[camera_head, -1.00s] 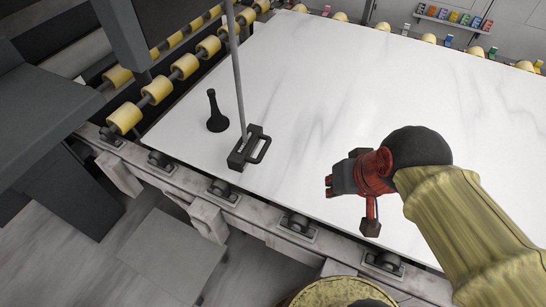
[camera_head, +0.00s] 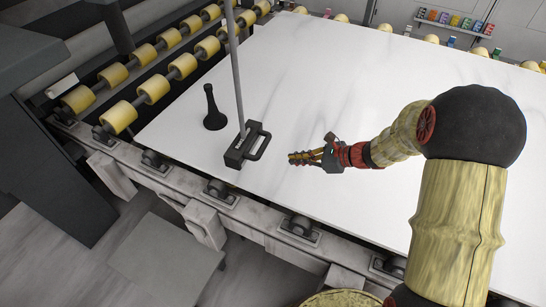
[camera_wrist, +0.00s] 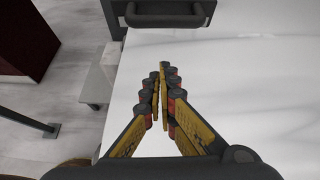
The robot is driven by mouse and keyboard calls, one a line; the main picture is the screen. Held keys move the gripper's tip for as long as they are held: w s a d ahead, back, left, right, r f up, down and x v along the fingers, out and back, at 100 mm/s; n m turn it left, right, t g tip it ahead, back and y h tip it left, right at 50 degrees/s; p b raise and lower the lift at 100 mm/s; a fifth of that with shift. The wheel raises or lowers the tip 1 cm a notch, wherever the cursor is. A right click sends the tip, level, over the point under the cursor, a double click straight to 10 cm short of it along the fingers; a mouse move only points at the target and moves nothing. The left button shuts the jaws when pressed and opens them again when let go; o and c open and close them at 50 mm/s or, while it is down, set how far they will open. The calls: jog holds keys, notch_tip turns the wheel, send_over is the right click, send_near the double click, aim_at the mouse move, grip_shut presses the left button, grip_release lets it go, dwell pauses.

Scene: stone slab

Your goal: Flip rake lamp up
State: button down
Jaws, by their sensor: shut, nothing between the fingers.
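The rake lamp is most likely the black block with a looped handle (camera_head: 246,146) and a tall thin grey pole (camera_head: 236,78). It stands near the left front edge of the white slab. Its handle also shows at the top of the wrist view (camera_wrist: 165,15). My gripper (camera_head: 293,158) is to the right of the handle, above the slab, with a gap between them. Its fingertips point left toward the block. In the wrist view the fingers (camera_wrist: 160,80) are together, with nothing between them.
A black cone-shaped stand (camera_head: 214,110) stands on the slab just left of the block. The white slab (camera_head: 330,80) lies on a roller frame with yellow rollers (camera_head: 118,115) at left. The slab right of the block is mostly clear. A small grey platform (camera_head: 165,250) is below the front edge.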

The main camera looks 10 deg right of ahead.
jog(key=shift+w+d+f+m, duration=0.4)
jog(key=shift+f+m, duration=0.1)
jog(key=shift+f, duration=0.1)
jog(key=shift+a, duration=0.1)
jog(key=b+x, duration=0.3)
jog(key=x, duration=0.6)
jog(key=shift+w+a+f+b, duration=0.15)
jog(key=shift+a+f+b, duration=0.05)
jog(key=shift+f+b, duration=0.1)
jog(key=r, duration=0.2)
jog(key=a+r, duration=0.1)
jog(key=r, duration=0.1)
jog(key=shift+w+b, duration=0.35)
jog(key=shift+w, duration=0.05)
jog(key=shift+r, duration=0.1)
